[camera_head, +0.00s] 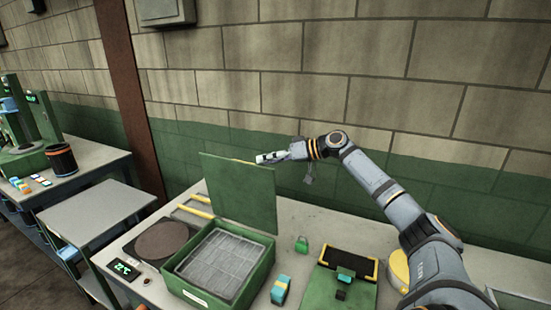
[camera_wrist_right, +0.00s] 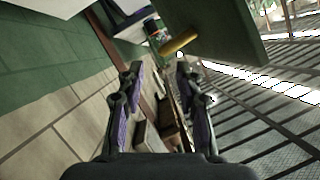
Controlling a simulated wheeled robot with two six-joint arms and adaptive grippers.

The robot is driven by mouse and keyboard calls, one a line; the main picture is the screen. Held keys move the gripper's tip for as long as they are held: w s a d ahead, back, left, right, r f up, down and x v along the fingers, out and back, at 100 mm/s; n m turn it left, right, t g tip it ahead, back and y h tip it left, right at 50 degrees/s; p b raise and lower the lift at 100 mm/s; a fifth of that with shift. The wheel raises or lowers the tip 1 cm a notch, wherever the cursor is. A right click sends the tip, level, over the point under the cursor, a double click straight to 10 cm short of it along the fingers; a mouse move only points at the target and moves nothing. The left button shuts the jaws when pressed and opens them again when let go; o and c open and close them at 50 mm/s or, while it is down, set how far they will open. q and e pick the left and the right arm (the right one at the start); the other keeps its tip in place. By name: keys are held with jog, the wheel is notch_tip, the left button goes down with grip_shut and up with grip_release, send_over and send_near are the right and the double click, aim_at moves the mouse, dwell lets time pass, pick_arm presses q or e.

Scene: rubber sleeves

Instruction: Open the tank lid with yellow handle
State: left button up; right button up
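The green tank (camera_head: 262,272) stands on the bench, with a grey grid inside. Its green lid (camera_head: 240,192) is raised and stands upright at the back of the tank. The lid also shows in the right wrist view (camera_wrist_right: 222,28), with its yellow handle (camera_wrist_right: 180,44). A sliver of yellow shows at the lid's top edge in the head view. My right gripper (camera_head: 262,159) is at the lid's upper right, behind or beside its top edge. In the wrist view its fingers (camera_wrist_right: 160,70) are apart with nothing between them, and the handle lies beyond them. My left gripper is not in view.
A round brown plate (camera_head: 162,240) and a small display (camera_head: 126,268) are left of the tank. A green padlock-shaped block (camera_head: 301,244), a blue-green box (camera_head: 280,290) and a green device (camera_head: 342,285) are right of it. The brick wall (camera_head: 380,60) is close behind.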

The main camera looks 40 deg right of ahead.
jog(key=v, duration=0.3)
jog(key=shift+s, duration=0.1)
jog(key=shift+s+r, duration=0.1)
dwell(0.5)
